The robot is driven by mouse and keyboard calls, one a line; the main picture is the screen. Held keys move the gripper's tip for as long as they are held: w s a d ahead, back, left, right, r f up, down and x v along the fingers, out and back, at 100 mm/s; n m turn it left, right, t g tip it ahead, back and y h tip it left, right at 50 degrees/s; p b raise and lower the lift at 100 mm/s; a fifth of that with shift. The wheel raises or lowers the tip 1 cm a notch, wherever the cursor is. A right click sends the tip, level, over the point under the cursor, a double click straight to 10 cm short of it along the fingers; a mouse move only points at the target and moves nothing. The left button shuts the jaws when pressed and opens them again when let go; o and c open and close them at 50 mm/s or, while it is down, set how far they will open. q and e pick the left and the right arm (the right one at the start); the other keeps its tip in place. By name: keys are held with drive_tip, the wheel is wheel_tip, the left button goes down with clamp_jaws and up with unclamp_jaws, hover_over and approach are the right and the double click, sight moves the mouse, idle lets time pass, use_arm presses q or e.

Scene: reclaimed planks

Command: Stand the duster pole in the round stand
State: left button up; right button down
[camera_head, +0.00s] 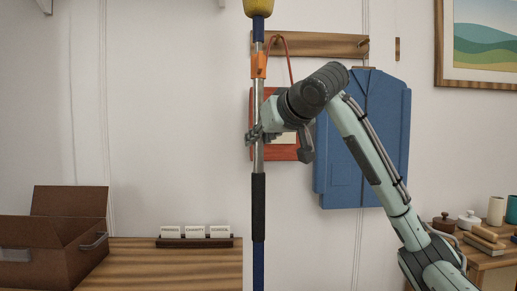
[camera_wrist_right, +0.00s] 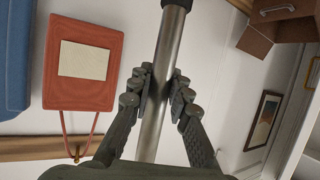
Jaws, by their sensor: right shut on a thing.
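The duster pole (camera_head: 258,205) stands upright in the middle of the head view, with a silver middle, a black grip, blue sections and an orange clamp. The yellow duster head at its top is cut off by the picture edge. My right gripper (camera_head: 257,135) is shut on the silver part of the pole. The wrist view also shows the pole (camera_wrist_right: 163,75) between the fingers of my right gripper (camera_wrist_right: 162,95). The pole's lower end is out of view. The round stand is not in view. My left gripper is not in view.
A brown box (camera_head: 85,240) and a card holder (camera_head: 195,242) are on a wooden surface (camera_head: 170,270) at the lower left. A blue garment (camera_head: 365,140) and a red bag (camera_head: 285,152) hang behind my right arm. Jars and cups stand on a side table (camera_head: 492,262) at right.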

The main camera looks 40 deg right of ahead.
wheel_tip(320, 180, up, 4)
drive_tip(key=shift+f, duration=0.1)
idle(0.4)
idle(0.5)
